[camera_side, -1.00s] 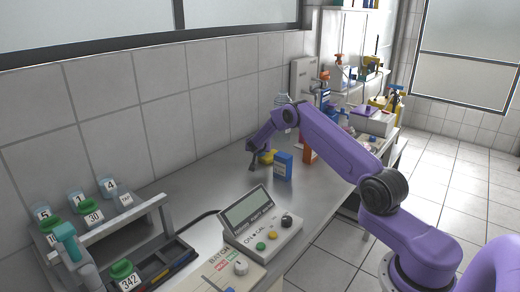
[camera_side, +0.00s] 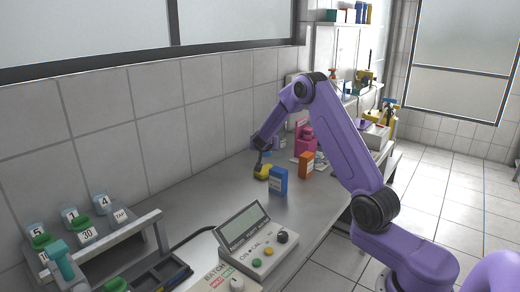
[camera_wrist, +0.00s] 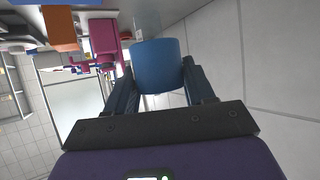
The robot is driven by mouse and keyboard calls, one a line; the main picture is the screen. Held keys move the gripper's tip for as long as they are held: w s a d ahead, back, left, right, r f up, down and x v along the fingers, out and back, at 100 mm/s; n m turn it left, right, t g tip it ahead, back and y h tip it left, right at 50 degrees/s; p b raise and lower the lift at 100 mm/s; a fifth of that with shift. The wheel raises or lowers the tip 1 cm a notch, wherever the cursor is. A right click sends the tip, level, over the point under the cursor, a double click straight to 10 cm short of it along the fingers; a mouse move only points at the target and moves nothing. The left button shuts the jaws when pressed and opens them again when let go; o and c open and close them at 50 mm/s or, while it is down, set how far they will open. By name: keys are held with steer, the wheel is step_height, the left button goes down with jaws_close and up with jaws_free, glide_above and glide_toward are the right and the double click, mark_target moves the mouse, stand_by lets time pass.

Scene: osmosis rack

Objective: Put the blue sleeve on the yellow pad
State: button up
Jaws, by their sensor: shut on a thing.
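The blue sleeve (camera_wrist: 160,66) is a plain blue cylinder in the wrist view. My gripper (camera_wrist: 160,82) is shut on it, with a finger at each side. In the side view my gripper (camera_side: 262,160) hangs just above and beside a small yellow thing (camera_side: 262,172) on the bench. I cannot tell whether this yellow thing is the pad, or whether my gripper touches it. The sleeve cannot be made out in the side view. No yellow pad shows in the wrist view.
A blue box (camera_side: 278,181) stands close to the right of the yellow thing. An orange box (camera_side: 306,164) and a pink device (camera_side: 306,140) stand farther back. A meter (camera_side: 258,240) and a rack (camera_side: 120,230) are nearer. The bench along the wall (camera_side: 205,185) is mostly clear.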

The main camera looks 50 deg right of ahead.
steer(key=s, duration=0.1)
steer(key=s+a+r, duration=0.2)
steer(key=s, duration=0.1)
glide_above(270, 166)
step_height(270, 166, down, 3)
step_height(270, 166, down, 10)
steer(key=shift+r, duration=0.25)
stand_by(0.4)
steer(key=shift+f, duration=0.1)
steer(key=o, duration=1.1)
